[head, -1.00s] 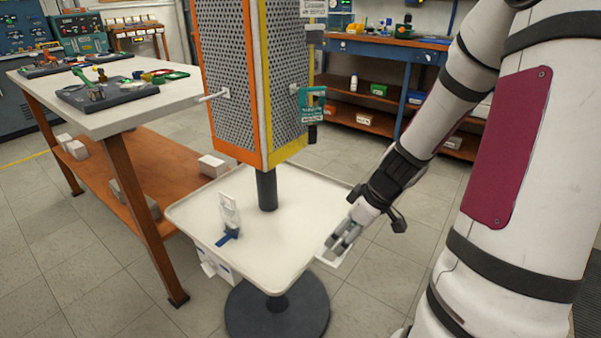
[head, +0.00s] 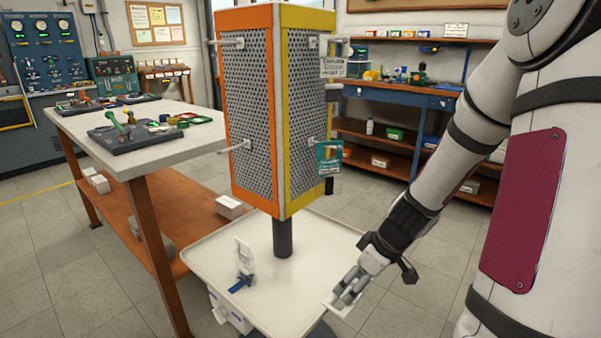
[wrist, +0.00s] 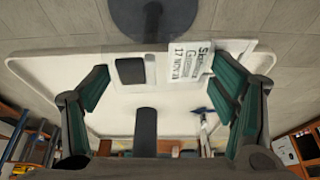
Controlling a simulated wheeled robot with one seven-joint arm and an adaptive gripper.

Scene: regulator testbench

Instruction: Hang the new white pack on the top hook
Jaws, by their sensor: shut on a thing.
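My gripper (head: 347,292) is shut on a white pack (head: 338,308) at the right edge of the tray, low and well below the display. In the wrist view the pack (wrist: 190,62), with printed text and a dark window, lies between the fingers. The perforated display column has an empty upper hook (head: 230,42) and an empty lower hook (head: 235,147) on its orange-edged left face. On the yellow-edged right face, a white-labelled pack (head: 345,67) hangs at the top and a green pack (head: 329,157) below it; these packs largely hide their hooks.
The white tray (head: 205,262) surrounds the column's dark post (head: 282,238). A small white item with a blue part (head: 243,262) stands on its left side. A white-topped workbench (head: 135,155) stands left. Shelves (head: 385,150) stand behind. Open floor (head: 410,295) lies right of the tray.

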